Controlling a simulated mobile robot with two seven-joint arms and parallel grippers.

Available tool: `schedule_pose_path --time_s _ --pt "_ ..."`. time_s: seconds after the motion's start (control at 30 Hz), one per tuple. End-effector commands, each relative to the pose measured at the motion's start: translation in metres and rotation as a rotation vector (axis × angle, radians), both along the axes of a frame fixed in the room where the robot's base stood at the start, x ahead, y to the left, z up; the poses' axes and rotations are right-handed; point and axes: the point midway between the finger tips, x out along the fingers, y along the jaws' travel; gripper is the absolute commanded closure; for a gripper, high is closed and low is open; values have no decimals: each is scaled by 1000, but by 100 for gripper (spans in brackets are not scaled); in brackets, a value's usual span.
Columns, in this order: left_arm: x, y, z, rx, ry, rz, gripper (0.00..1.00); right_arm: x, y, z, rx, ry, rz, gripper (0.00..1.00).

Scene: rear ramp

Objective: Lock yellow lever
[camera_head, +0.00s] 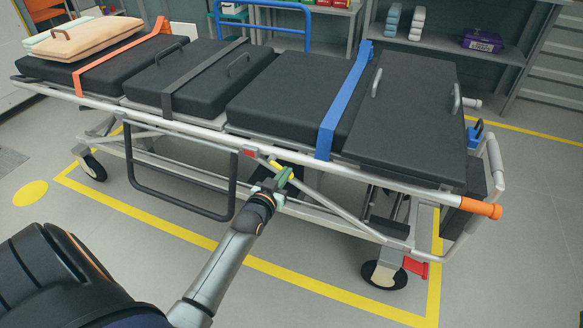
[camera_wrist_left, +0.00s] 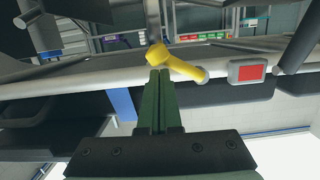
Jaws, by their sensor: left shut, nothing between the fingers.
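The yellow lever (camera_head: 281,168) sits on the near side rail of the stretcher (camera_head: 330,178), low at the middle. In the left wrist view the lever (camera_wrist_left: 180,64) slants from upper left to lower right across a light metal rail (camera_wrist_left: 110,82). My left gripper (camera_head: 284,178) is shut and empty, just below the lever in the head view. In the wrist view its green fingertips (camera_wrist_left: 159,74) are together, right below the lever's rounded left end. I cannot tell whether they touch it. My right gripper is not in view.
A red button in a grey housing (camera_wrist_left: 248,72) is right of the lever in the wrist view. A dark looped bar (camera_head: 180,205) hangs under the rail. An orange handle (camera_head: 480,208) sticks out at the right end. Grey floor in front is clear.

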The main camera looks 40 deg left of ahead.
Motion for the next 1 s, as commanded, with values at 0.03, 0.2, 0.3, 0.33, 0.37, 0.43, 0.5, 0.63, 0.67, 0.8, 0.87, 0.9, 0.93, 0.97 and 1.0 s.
schedule_pose_path --time_s 0.03,0.2,0.3,0.33,0.37,0.43,0.5,0.63,0.67,0.8,0.87,0.9,0.93,0.97,1.0 --pt "0 4 -2 41 14 1 100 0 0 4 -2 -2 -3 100" --pt "-1 10 -10 179 48 0 100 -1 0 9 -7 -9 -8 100" --pt "-1 11 -14 249 64 1 100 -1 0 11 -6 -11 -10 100" --pt "-1 11 -15 269 68 1 100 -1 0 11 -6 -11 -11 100" --pt "-1 12 -16 288 72 1 100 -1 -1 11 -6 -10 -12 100" --pt "-1 13 -19 327 81 2 100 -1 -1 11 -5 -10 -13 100" --pt "-1 14 -20 361 89 1 100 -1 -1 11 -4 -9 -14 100" --pt "-2 15 -22 407 100 1 100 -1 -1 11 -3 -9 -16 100" --pt "-2 16 -23 414 101 2 100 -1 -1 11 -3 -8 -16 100" --pt "-2 16 -24 440 107 2 100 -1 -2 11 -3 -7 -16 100" --pt "-2 17 -24 446 108 2 100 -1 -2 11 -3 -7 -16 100" --pt "-2 17 -24 448 108 2 100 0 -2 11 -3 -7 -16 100" --pt "-2 17 -24 449 109 1 100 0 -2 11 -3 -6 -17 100" --pt "-2 17 -24 450 109 1 100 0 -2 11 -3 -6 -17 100" --pt "-2 17 -24 451 109 2 100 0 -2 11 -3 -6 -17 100"
